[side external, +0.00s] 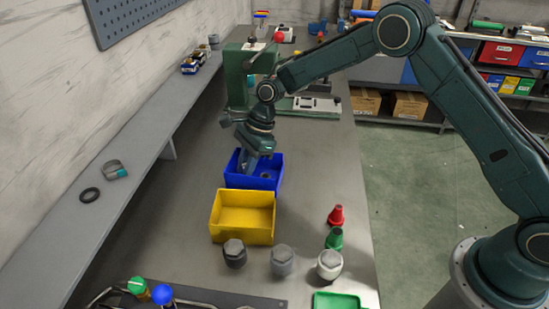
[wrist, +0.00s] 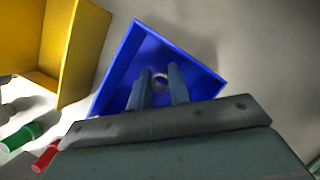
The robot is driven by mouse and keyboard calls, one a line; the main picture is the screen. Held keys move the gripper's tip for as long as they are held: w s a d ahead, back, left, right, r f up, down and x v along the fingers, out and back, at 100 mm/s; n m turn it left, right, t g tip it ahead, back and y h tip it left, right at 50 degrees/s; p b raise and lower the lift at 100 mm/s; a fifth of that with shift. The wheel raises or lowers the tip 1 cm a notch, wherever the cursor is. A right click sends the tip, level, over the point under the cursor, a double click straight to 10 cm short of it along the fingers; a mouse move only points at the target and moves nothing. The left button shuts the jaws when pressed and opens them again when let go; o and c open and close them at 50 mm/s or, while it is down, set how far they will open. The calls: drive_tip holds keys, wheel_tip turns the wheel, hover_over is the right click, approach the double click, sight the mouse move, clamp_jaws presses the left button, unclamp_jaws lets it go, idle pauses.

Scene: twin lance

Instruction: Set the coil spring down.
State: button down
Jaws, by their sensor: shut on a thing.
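My gripper (side external: 250,164) points down into the blue bin (side external: 268,182), with its fingers inside the bin's walls. In the wrist view my gripper (wrist: 159,90) has its two fingers on either side of a small round metallic ring shape, the coil spring (wrist: 160,79) seen nearly end-on. The gripper is shut on the spring. The blue bin (wrist: 208,84) surrounds the fingertips in that view. In the side view the spring is hard to make out, and I cannot tell whether it touches the bin floor.
A yellow bin (side external: 243,219) stands directly in front of the blue bin, looking empty. Several hex-topped caps (side external: 282,260) line the bench before it. A green machine (side external: 248,75) stands behind. Bench left of the bins is clear.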

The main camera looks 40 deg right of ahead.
drive_tip(key=shift+f, duration=0.15)
drive_tip(key=c, duration=1.6)
unclamp_jaws()
drive_tip(key=v, duration=1.2)
